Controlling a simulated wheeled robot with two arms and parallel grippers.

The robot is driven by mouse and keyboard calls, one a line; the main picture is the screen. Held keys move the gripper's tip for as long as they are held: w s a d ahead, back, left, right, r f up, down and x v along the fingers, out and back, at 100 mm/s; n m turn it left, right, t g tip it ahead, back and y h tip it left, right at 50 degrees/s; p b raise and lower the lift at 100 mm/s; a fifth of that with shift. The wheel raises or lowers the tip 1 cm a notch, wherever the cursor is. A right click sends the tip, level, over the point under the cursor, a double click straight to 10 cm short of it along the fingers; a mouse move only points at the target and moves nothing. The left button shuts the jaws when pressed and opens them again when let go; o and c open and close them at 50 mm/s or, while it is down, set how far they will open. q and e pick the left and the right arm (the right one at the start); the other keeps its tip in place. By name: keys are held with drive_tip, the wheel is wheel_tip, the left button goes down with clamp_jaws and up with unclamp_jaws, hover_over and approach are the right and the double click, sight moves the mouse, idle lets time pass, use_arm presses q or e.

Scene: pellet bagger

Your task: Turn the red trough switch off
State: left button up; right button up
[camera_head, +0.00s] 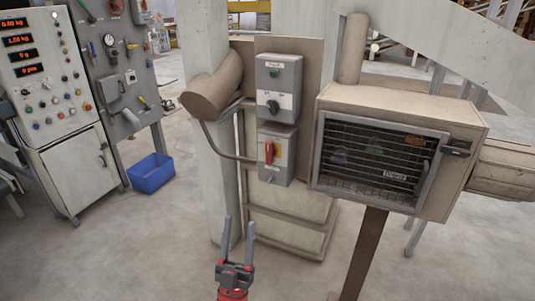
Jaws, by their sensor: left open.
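The red trough switch (269,152) is a red handle on a yellow plate, on the lower grey box (277,176) fixed to the machine. The handle looks upright. My right gripper does not show.
A beige cabinet with a barred door (374,160) stands right of the switch boxes on a brown post (364,250). A cylinder (212,92) and a bent conduit (222,146) lie to the left. A blue bin (151,173) is on the floor. The floor at front left is clear.

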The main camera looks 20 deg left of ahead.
use_arm(q)
drive_tip(key=w+a+r+g+h, duration=0.1)
drive_tip(key=w+a+r+g, duration=0.1)
drive_tip(key=w+a+g, duration=0.3)
drive_tip(key=w+a+r+g+h, duration=0.1)
drive_tip(key=w+a+r, duration=0.1)
drive_tip(key=w+a, duration=0.35)
drive_tip(key=m+g+h+p, duration=0.3)
drive_tip(key=g+h, duration=0.1)
drive_tip(key=g, duration=0.1)
approach(268, 152)
drive_tip(key=w, duration=0.9)
drive_tip(key=shift+w+r, duration=0.1)
drive_tip(key=shift+w, duration=0.1)
clamp_jaws()
